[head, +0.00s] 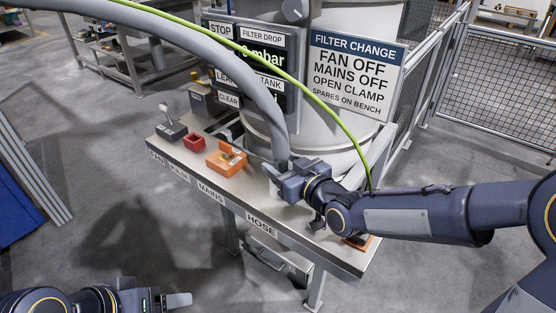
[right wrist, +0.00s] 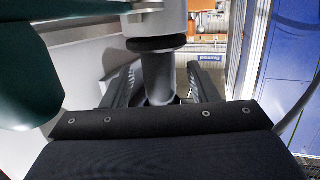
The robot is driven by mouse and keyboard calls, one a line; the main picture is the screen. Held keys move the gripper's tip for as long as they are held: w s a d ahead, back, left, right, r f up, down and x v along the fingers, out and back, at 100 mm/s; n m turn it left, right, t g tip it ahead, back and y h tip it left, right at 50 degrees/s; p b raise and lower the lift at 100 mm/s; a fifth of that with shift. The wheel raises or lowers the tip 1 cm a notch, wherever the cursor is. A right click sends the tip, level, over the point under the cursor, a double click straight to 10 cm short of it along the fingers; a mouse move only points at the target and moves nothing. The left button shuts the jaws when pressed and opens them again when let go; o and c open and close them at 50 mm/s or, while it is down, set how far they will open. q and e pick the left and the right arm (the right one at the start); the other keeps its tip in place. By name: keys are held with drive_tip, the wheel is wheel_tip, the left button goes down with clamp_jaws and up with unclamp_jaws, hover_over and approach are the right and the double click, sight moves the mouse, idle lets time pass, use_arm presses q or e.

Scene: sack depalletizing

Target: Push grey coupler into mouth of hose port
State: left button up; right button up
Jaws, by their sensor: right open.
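The grey hose arcs from the upper left down to the grey coupler (head: 281,158) at its end, above the shelf edge labelled HOSE (head: 262,225). My right gripper (head: 275,174) is at the coupler, its jaws open. In the right wrist view, the fingers of my right gripper (right wrist: 161,86) stand apart on either side of a grey upright cylinder (right wrist: 157,72) with a black collar above it. I cannot tell whether this cylinder is coupler or port. The port's mouth is hidden. My left gripper (head: 172,300) is low at the left, away from the shelf; its opening is unclear.
The shelf (head: 215,190) carries an orange device (head: 227,157), a red box (head: 194,141) and a lever switch (head: 172,127). A white tank with a sign (head: 353,75) stands behind. A green cable (head: 335,112) hangs near my right arm. Wire fencing (head: 500,75) stands at right.

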sight(285, 166)
drive_tip(key=v, duration=0.5)
drive_tip(key=shift+s+d+r, duration=0.1)
drive_tip(key=shift+s+d, duration=0.1)
drive_tip(key=shift+s, duration=0.05)
